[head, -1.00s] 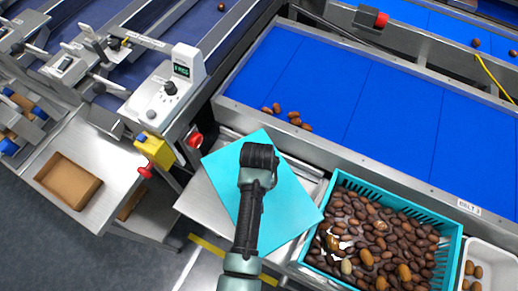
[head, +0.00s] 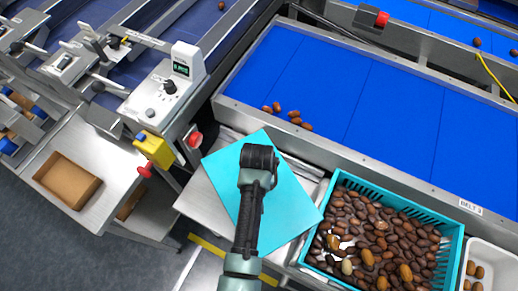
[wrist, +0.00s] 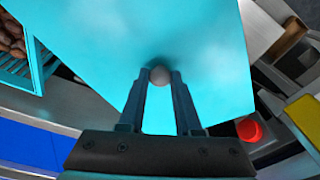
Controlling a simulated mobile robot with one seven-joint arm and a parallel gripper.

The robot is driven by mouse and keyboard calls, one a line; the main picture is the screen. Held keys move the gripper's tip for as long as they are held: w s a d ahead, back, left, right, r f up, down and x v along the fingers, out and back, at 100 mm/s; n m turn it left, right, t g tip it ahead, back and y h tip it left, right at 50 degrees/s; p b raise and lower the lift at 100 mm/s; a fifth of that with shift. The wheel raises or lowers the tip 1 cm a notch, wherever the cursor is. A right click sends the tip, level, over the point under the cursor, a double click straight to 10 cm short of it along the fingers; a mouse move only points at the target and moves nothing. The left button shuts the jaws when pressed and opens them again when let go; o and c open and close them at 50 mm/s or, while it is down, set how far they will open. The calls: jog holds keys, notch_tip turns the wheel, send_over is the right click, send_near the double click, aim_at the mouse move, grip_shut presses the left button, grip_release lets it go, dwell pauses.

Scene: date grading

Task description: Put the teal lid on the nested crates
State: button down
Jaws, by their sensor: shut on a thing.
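The teal lid (head: 285,205) is a flat square panel below my gripper in the head view. It also fills much of the wrist view (wrist: 205,50), with a round grey knob (wrist: 160,75) at its middle. My gripper (wrist: 160,82) is shut on this knob, one finger on each side. In the head view my arm covers the middle of the lid and hides the knob and fingers. I see no nested crates apart from the lid; whatever lies directly under the lid is hidden, and I cannot tell whether the lid rests on anything.
A teal crate (head: 453,245) full of brown dates stands right of the lid. A white bin (head: 495,255) is beyond it. The blue belt (head: 400,110) runs behind. A red button (head: 195,139) and a yellow box (head: 154,149) are close on the left.

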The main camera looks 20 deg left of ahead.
jog(key=shift+f, duration=0.15)
jog(key=shift+c, duration=0.6)
grip_release()
notch_tip(320, 180, up, 7)
jog(key=p, duration=0.7)
dwell(0.7)
